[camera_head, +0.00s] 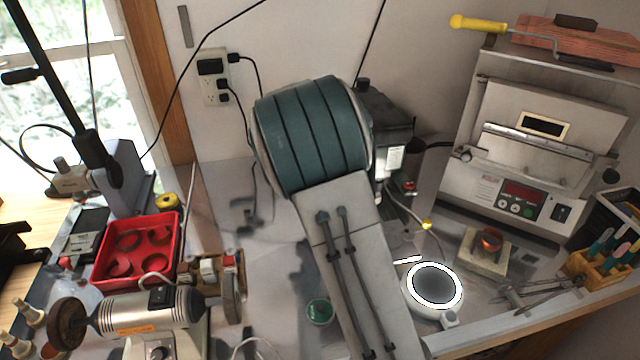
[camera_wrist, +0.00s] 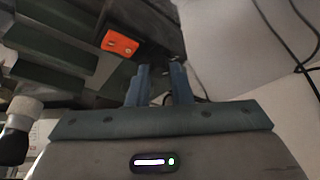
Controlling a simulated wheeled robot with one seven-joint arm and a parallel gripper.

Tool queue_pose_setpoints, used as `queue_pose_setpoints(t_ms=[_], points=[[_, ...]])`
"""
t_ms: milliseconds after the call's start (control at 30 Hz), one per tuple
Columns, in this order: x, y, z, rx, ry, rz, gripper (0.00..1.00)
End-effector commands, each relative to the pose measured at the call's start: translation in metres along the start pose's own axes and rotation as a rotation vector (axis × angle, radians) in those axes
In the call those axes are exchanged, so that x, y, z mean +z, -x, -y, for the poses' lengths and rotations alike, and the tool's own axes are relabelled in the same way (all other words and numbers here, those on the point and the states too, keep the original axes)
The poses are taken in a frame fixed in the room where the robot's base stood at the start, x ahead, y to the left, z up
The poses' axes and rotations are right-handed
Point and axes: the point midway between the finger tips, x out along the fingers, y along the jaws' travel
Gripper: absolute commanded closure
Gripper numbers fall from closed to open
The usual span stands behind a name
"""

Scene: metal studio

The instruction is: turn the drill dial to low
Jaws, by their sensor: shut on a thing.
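A dark box-shaped unit (camera_head: 392,125), which looks like the drill's control, stands behind my arm against the wall in the head view, partly hidden. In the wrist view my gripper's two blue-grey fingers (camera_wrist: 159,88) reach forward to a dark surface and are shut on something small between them. It appears to be the drill dial, but it is too dark and hidden to see its mark or setting. An orange piece (camera_wrist: 120,43) on the dark surface is just left of the fingertips. In the head view my gripper is hidden behind my arm.
A kiln-like oven (camera_head: 535,150) with a red display stands at the right. A lit round plate (camera_head: 434,285) sits right of my arm. A red tray (camera_head: 138,250) and a bench polisher (camera_head: 150,312) are at the left. Cables hang from the wall outlet (camera_head: 213,80).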

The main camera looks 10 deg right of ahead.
Motion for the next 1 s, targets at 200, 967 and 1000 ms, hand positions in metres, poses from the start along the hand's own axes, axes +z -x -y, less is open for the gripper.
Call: queue_pose_setpoints(t_ms=[200, 967, 1000], points=[[-0.001, 0.002, 0.001, -0.004, 0.001, -0.003, 1.00], [0.000, 0.042, 0.002, -0.009, 0.000, -0.004, 0.72], [0.000, 0.052, 0.002, -0.009, 0.001, -0.004, 0.72]])
